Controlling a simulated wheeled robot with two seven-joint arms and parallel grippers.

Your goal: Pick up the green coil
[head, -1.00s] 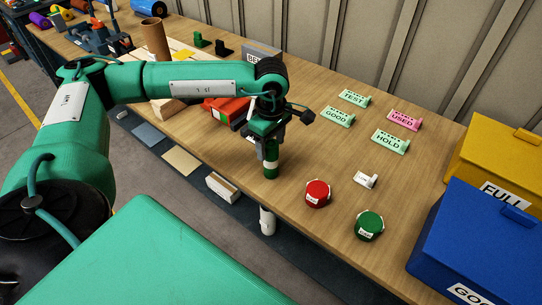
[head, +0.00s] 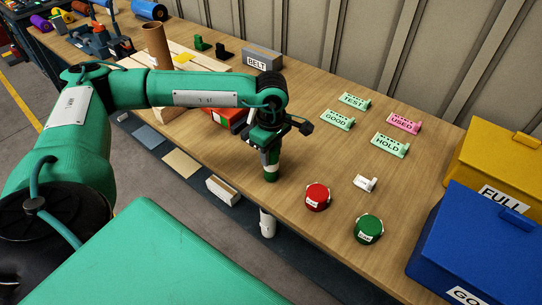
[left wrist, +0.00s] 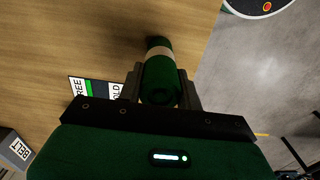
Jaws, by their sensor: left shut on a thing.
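The green coil (head: 271,174) is a small upright dark green roll with a pale band, near the front edge of the wooden bench. My left gripper (head: 269,158) points down and is shut on its upper part. In the left wrist view the coil (left wrist: 161,72) sits between the two fingers (left wrist: 160,88), its pale band showing. I cannot tell whether its bottom touches the bench. My right gripper is not in view.
A red round knob (head: 317,196) and a green round knob (head: 369,228) stand right of the coil. Small label stands, such as HOLD (head: 390,145), are behind. Blue (head: 480,245) and yellow (head: 500,165) boxes stand at the right. A grey BELT block (head: 262,60) is at the back.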

